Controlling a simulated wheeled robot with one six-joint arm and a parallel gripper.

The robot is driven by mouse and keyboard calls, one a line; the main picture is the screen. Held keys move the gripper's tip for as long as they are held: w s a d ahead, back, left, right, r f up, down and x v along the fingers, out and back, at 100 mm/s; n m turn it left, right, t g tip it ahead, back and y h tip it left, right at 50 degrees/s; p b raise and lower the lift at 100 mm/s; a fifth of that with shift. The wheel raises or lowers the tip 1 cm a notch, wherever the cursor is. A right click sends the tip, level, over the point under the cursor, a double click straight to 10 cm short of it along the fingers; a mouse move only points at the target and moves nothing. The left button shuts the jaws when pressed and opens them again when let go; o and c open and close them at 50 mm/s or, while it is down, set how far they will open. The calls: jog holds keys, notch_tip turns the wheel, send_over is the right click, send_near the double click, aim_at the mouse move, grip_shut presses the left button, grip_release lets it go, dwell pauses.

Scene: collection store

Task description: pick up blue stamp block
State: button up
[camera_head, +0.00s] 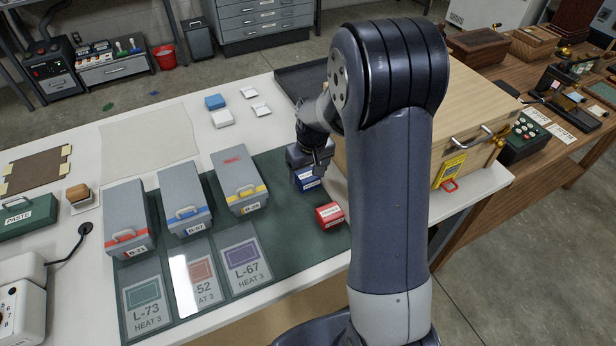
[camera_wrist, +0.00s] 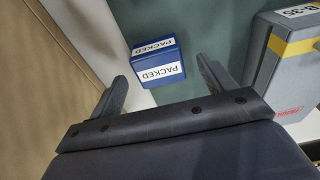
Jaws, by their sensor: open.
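The blue stamp block (camera_head: 308,182) stands on the green mat, partly hidden under my gripper in the head view. In the wrist view the blue stamp block (camera_wrist: 158,62) shows white "PACKED" labels on its top and side. My gripper (camera_wrist: 164,80) is open, with one finger to each side of the block's near end in the picture. The fingers appear apart from the block; how far above it they are I cannot tell. In the head view my gripper (camera_head: 312,160) points down over the block.
A red labelled block (camera_head: 330,215) stands just nearer the camera. A large wooden crate (camera_head: 475,110) stands close on the right. Bare green mat (camera_head: 290,252) lies in front.

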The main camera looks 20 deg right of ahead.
jog(key=shift+w+f, duration=0.2)
jog(key=shift+f, duration=1.05)
jog(key=c, duration=1.1)
